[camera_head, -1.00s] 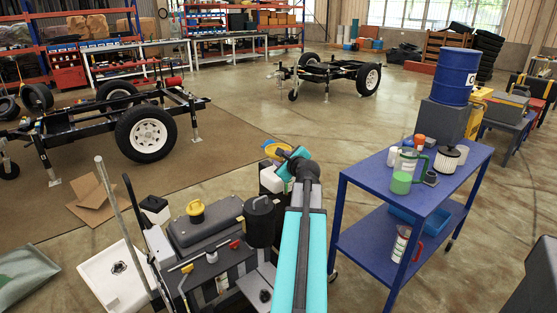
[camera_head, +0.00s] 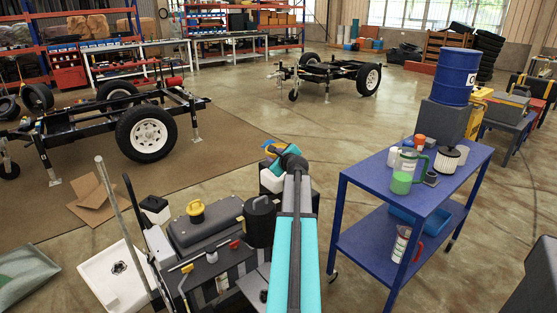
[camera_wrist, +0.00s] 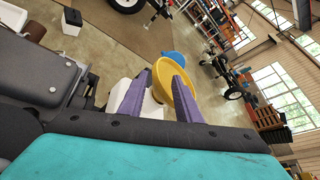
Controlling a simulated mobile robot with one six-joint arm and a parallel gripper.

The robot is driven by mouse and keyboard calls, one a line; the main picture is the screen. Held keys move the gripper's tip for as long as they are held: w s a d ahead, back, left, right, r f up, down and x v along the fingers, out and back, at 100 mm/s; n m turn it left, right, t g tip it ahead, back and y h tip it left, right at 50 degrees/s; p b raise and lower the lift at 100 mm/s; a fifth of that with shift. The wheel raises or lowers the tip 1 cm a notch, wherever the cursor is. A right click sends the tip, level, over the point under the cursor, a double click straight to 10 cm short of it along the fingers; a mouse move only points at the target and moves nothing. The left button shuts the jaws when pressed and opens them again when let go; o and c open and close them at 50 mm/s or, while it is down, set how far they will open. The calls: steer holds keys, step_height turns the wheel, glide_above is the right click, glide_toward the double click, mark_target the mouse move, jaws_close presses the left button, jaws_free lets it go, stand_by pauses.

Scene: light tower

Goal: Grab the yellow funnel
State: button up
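The yellow funnel (camera_wrist: 162,82) shows in the wrist view between and beyond the two purple fingers of my gripper (camera_wrist: 163,78). The right finger covers part of its wide rim. The fingers are apart, and I see no clear grip on the funnel. In the head view only a small piece of the yellow funnel (camera_head: 269,153) shows beside the end of my arm, which hides the rest. A blue object (camera_wrist: 173,57) lies just beyond the funnel in the wrist view. A white container (camera_wrist: 150,108) stands below the funnel.
A grey machine with a yellow cap (camera_head: 196,209) and a black canister (camera_head: 259,222) stand left of my arm. A blue cart (camera_head: 372,181) with bottles and a green jug (camera_head: 402,181) stands at the right. Open floor lies beyond the funnel.

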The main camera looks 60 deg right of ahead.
steer(key=shift+d, duration=0.1)
stand_by(0.3)
steer(key=shift+x, duration=2.6)
steer(key=shift+f, duration=0.1)
jaws_close()
